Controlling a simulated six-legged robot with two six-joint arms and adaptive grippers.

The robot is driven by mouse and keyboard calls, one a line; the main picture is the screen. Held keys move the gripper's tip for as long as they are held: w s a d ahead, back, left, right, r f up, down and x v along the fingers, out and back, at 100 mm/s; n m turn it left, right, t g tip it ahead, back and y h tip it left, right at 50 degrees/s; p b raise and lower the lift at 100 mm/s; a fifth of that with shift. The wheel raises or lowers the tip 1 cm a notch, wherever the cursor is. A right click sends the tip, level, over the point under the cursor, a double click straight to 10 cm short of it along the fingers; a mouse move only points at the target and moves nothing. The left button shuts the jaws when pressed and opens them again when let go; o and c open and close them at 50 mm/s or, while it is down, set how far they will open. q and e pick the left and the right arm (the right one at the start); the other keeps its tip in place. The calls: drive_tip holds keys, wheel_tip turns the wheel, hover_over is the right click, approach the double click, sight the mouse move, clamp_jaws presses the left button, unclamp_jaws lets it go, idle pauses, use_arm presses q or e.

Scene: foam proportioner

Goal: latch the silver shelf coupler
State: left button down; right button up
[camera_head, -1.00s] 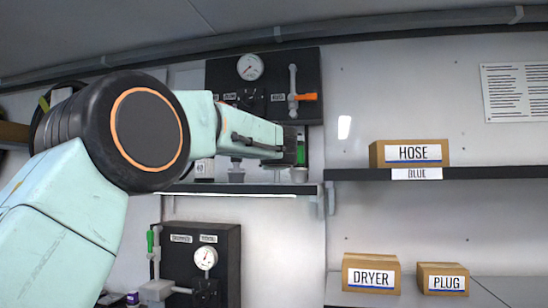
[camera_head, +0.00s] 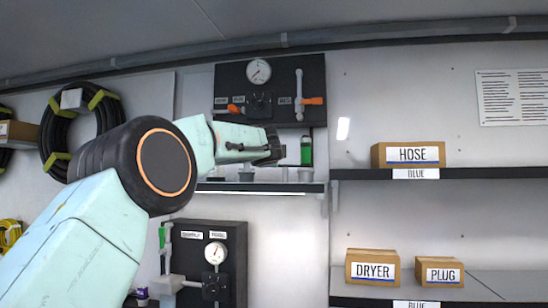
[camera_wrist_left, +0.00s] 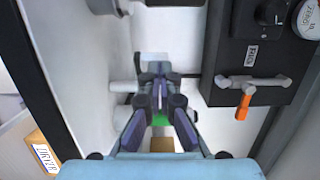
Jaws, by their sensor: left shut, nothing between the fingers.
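My left gripper (camera_head: 272,148) is in front of the lower part of the upper black panel, just above the shelf (camera_head: 262,187). In the left wrist view its fingers (camera_wrist_left: 160,72) are together and empty. A green upright handle (camera_head: 306,150) stands just right of the gripper, above the shelf. Small grey fittings stand on the shelf, one below the gripper (camera_head: 247,174) and one below the green handle (camera_head: 305,175). I cannot tell which is the silver coupler, or whether it is latched. In the wrist view, pale grey cylinders (camera_wrist_left: 121,87) lie beside the fingers. My right gripper is not in view.
The upper panel (camera_head: 285,75) carries a gauge and orange handles close to my arm. A lower panel (camera_head: 232,250) with a gauge is below the shelf. Boxes marked HOSE (camera_head: 408,155), DRYER (camera_head: 373,267) and PLUG (camera_head: 439,271) stand on shelves at the right.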

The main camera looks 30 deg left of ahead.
use_arm(q)
drive_tip(key=shift+r, duration=0.1)
drive_tip(key=shift+w+a+f, duration=0.3)
drive_tip(key=shift+w+a, duration=0.15)
drive_tip(key=shift+a, duration=0.2)
drive_tip(key=shift+w+a+f, duration=0.25)
drive_tip(key=shift+w+a, duration=0.2)
drive_tip(key=shift+a, duration=0.15)
drive_tip(key=shift+s+a+r, duration=0.1)
drive_tip(key=shift+s+d+r, duration=0.3)
drive_tip(key=shift+d, duration=0.05)
drive_tip(key=shift+w+a+f, duration=0.25)
drive_tip(key=shift+w, duration=0.1)
drive_tip(key=shift+s, duration=0.1)
drive_tip(key=shift+s+r, duration=0.1)
drive_tip(key=shift+r, duration=0.05)
drive_tip(key=shift+d, duration=0.15)
